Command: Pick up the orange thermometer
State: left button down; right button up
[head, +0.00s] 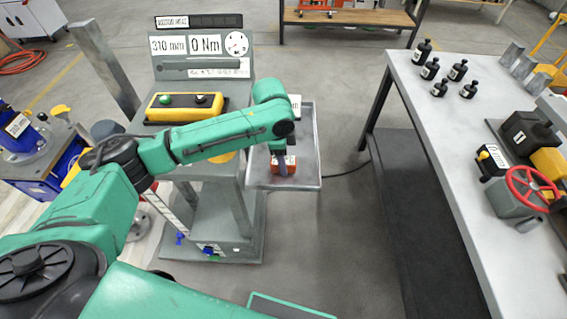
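The orange thermometer (290,161) appears as a small orange item with a pale label. It lies in the grey metal tray (309,150) at the right side of the grey test stand. My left arm reaches across the stand from the left. My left gripper (281,160) points down into the tray, right at the orange item, and its dark finger covers part of it. I cannot tell whether the fingers are closed on it or only beside it. My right gripper is not in view.
The stand carries a yellow control box (186,107) and an upright display panel (203,68). Open floor lies between tray and table.

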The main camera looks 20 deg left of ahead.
pick_arm(q)
jog(key=shift+r, duration=0.1)
jog(key=shift+r, duration=0.45)
notch_tip(320, 180, up, 19)
jog(key=b, duration=0.1)
